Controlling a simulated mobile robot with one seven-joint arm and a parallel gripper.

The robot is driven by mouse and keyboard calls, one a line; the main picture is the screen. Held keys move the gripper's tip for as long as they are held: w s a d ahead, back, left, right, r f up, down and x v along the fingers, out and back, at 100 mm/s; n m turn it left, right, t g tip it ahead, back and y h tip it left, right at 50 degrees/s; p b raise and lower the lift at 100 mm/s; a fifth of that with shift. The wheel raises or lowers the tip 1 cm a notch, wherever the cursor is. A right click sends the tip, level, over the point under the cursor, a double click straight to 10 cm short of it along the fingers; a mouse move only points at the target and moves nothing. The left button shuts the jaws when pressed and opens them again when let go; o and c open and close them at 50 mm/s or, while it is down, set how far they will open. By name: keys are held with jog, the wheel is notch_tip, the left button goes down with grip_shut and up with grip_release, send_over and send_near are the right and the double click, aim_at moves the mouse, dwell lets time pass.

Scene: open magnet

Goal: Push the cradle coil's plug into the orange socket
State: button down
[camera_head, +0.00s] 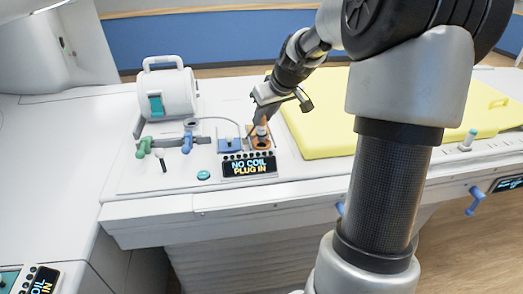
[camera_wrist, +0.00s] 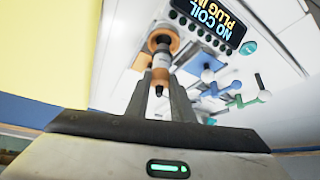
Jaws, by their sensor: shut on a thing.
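My gripper (camera_head: 263,108) is shut on the pale plug (camera_head: 261,131) over the orange socket (camera_head: 262,144) on the table-side panel. In the wrist view the plug (camera_wrist: 161,65) stands between the fingers of my gripper (camera_wrist: 160,88), and its far end lines up with the round opening of the orange socket (camera_wrist: 163,37). I cannot tell whether the tip touches or has entered the opening. The white cradle coil (camera_head: 167,93), with a handle and teal latch, stands at the left. Its thin cable runs right, towards the panel.
A blue socket (camera_head: 230,146) sits just left of the orange one. The display (camera_head: 249,168) below reads "NO COIL PLUG IN". Green (camera_head: 143,147) and blue (camera_head: 187,143) fittings stand before the coil. A yellow pad (camera_head: 318,120) lies close on the right.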

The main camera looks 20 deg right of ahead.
aim_at(264, 125)
jog(key=shift+f+b, duration=1.45)
jog(key=shift+f, duration=0.3)
jog(key=c, duration=1.5)
grip_release()
jog(key=shift+o, duration=0.2)
jog(key=shift+r, duration=0.15)
jog(key=p+v, duration=0.2)
jog(key=v, duration=1.5)
jog(key=shift+p, duration=0.35)
jog(key=shift+r, duration=0.15)
